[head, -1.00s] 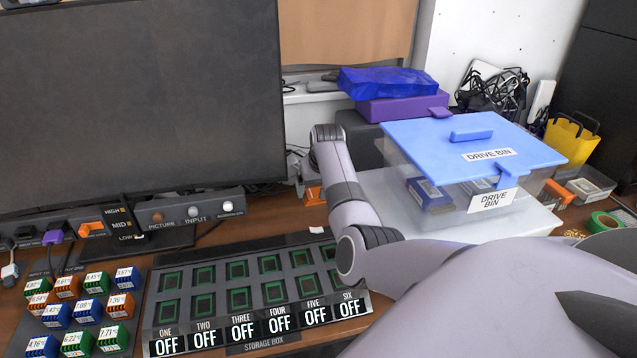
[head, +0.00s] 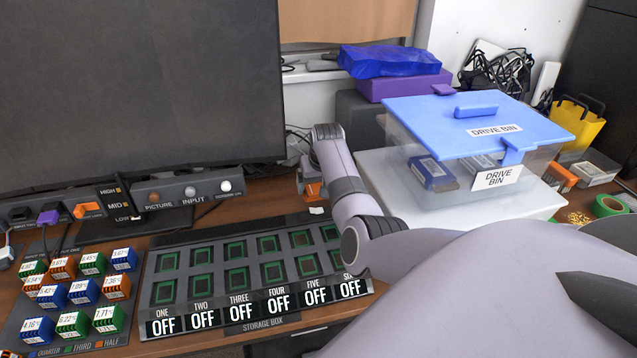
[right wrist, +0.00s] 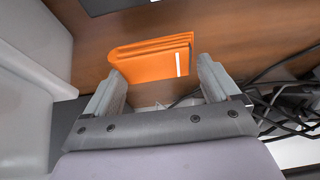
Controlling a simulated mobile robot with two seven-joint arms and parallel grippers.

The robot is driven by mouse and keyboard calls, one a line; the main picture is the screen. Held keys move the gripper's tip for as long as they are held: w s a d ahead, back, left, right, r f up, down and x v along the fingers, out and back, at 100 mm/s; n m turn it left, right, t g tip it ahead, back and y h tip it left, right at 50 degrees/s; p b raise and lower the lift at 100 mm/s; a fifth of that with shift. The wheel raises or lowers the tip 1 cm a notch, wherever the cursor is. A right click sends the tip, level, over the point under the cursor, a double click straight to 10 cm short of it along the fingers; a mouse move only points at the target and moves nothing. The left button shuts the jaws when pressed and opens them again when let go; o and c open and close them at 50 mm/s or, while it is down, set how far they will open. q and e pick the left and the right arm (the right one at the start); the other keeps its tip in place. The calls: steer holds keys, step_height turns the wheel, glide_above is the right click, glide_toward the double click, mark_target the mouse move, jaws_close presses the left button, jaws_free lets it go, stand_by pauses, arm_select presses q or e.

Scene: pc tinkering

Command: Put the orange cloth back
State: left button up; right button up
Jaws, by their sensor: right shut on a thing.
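The orange cloth (right wrist: 150,60) is a folded, flat bundle with a pale strip at one end. It is between the two fingers of my right gripper (right wrist: 158,72), which is shut on it. In the head view, part of the cloth (head: 314,190) shows below my right wrist, over the desk just right of the monitor. Most of the fingers are hidden there by my arm. Whether the cloth touches the desk I cannot tell. My left gripper is not in view.
The monitor (head: 140,80) stands left of my right arm. The clear drive bin (head: 455,185) with its blue lid stands to the right on a white box. Black cables (right wrist: 275,105) lie close to the gripper. The storage box (head: 235,262) is in front.

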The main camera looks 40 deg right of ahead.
steer(key=shift+f+b, duration=0.85)
steer(key=shift+f, duration=0.85)
stand_by(0.6)
steer(key=o, duration=1)
steer(key=shift+o, duration=0.2)
steer(key=p+v, duration=0.3)
steer(key=p, duration=0.1)
steer(key=shift+r+p, duration=0.1)
steer(key=shift+p, duration=0.3)
steer(key=shift+p+v, duration=0.45)
steer(key=shift+v, duration=0.6)
steer(key=v, duration=0.2)
steer(key=shift+s+a+r, duration=0.1)
steer(key=shift+s+r, duration=0.05)
steer(key=shift+r, duration=0.2)
